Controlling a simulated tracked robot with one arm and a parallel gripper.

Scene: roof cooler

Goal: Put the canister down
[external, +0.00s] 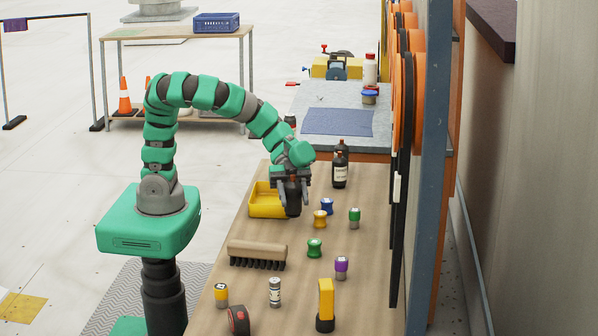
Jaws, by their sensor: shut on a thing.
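My gripper (292,182) is over the wooden bench, at the right edge of the yellow tray. It is shut on a dark canister (293,204), which hangs upright below the fingers. The fingers hide its upper part. I cannot tell whether its bottom touches the bench or is a little above it.
The yellow tray (262,203) is just left of the canister. Dark bottles (340,170) stand behind to the right. Blue, yellow and green spools (314,247) and small capped cylinders (341,267) stand right and nearer. A brush (257,253) lies in front; bare bench lies between.

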